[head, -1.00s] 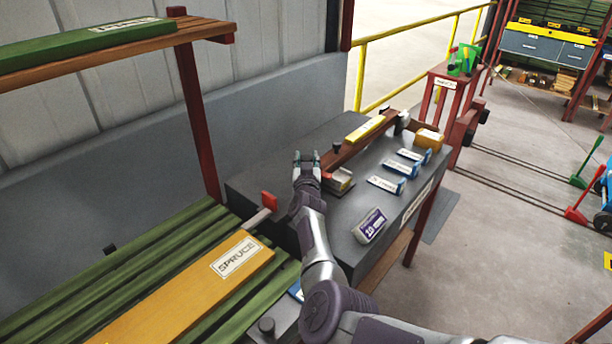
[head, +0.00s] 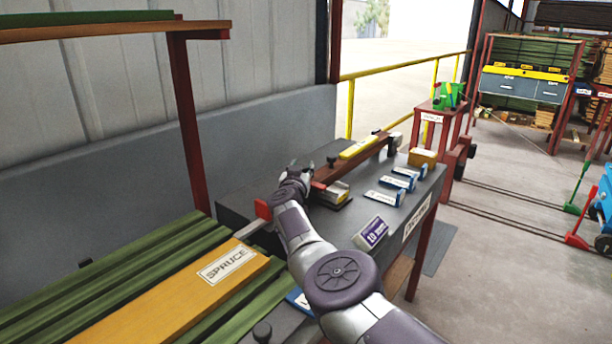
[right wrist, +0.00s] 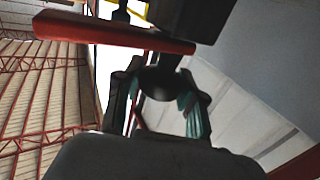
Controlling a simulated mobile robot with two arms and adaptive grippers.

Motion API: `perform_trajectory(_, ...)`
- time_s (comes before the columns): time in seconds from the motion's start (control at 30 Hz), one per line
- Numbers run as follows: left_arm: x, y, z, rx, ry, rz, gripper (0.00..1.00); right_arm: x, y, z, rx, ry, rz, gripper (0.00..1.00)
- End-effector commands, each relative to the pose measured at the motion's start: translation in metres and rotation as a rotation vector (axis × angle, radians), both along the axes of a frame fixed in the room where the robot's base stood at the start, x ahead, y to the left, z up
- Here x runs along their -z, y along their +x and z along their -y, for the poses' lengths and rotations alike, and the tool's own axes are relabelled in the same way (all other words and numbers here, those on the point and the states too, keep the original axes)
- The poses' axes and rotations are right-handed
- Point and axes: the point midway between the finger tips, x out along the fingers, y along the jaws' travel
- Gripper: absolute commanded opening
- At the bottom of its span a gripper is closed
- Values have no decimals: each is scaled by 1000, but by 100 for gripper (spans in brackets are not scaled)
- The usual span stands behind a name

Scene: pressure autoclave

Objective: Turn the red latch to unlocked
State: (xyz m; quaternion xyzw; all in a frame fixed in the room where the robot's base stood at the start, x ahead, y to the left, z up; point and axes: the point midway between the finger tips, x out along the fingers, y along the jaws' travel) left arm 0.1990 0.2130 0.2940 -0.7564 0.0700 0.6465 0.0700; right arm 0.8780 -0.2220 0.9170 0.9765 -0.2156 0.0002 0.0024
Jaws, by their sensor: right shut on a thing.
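My right gripper (head: 298,170) is over the far left part of the dark grey table, left of the brown-red beam. In the right wrist view its fingers (right wrist: 165,105) are closed around a dark round knob (right wrist: 160,83). A red bar (right wrist: 115,33) runs across just beyond the knob; I cannot tell whether it is the red latch. In the head view a red block (head: 262,209) sits on the end of a metal bar at the table's left edge, beside my right forearm. What my right fingers touch is unclear in the head view. My left gripper is out of view.
The brown-red beam (head: 352,160) lies on the table (head: 335,222), with a yellow strip (head: 361,146) on it. Small labelled boxes, such as the purple one (head: 371,232), stand near its right edge. A spruce board (head: 175,295) lies on green slats at left.

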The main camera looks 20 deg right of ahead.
Motion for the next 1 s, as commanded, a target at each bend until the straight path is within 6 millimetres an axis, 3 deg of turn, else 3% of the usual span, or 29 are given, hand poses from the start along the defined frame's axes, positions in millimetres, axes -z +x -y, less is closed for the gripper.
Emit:
perform_trajectory(0.33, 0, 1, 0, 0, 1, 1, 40, 5, -1, 2, 7, 7, -4, 0)
perform_trajectory(0.37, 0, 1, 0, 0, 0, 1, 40, 5, -1, 2, 6, 7, -4, 41)
perform_trajectory(0.5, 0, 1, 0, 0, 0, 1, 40, 4, -1, 1, 4, 6, -4, 64)
perform_trajectory(0.83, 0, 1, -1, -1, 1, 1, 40, 0, 0, -2, -1, 4, -1, 64)
perform_trajectory(1.0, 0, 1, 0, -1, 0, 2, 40, -18, 0, -2, 0, 5, 2, 64)
